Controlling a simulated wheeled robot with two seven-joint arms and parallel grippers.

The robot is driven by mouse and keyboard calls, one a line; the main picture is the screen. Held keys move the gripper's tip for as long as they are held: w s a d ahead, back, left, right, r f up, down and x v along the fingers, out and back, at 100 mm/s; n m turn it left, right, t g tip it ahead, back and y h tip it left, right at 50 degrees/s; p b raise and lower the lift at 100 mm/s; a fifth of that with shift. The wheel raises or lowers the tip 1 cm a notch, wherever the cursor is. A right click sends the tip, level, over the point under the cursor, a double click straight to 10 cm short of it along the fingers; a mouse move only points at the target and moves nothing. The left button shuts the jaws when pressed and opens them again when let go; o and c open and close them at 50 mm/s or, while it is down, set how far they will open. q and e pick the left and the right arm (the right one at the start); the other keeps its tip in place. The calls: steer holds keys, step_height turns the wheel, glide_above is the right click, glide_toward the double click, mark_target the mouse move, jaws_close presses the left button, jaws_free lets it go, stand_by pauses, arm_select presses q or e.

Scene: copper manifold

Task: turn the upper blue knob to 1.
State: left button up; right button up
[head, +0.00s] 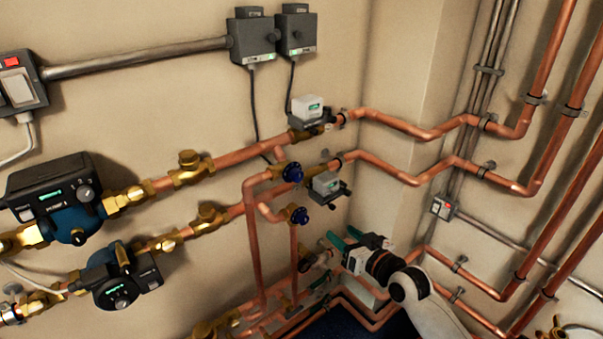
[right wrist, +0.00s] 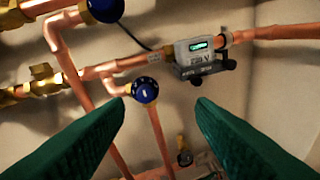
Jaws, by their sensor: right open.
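The upper blue knob (head: 292,172) sits on a brass valve on the upper copper pipe run. In the right wrist view this knob (right wrist: 102,8) is cut by the top edge. A second, lower blue knob (head: 299,215) sits just below it; in the right wrist view this lower knob (right wrist: 145,89) has a white marked dial rim and shows between the fingers. My right gripper (head: 340,237), with green fingers, is open and empty, below and to the right of both knobs and apart from them. The knobs' settings are too small to read. My left gripper is not in view.
Two grey meter boxes, an upper one (head: 309,109) and a lower one (head: 326,184), are on the pipes right of the knobs. Pumps (head: 70,200) and brass fittings are at left. Copper pipes (head: 440,128) run to the right wall. Room in front of the knobs looks free.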

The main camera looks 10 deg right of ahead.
mark_target(299, 178)
steer(key=s+a+r+n+y, duration=0.2)
steer(key=a+r, duration=0.1)
steer(key=r, duration=0.8)
steer(key=shift+t, duration=0.4)
steer(key=p+x, duration=0.2)
steer(key=x, duration=1)
steer(key=shift+w+a+r, duration=0.15)
steer(key=shift+r, duration=0.05)
steer(key=shift+c, duration=0.5)
steer(key=c, duration=0.9)
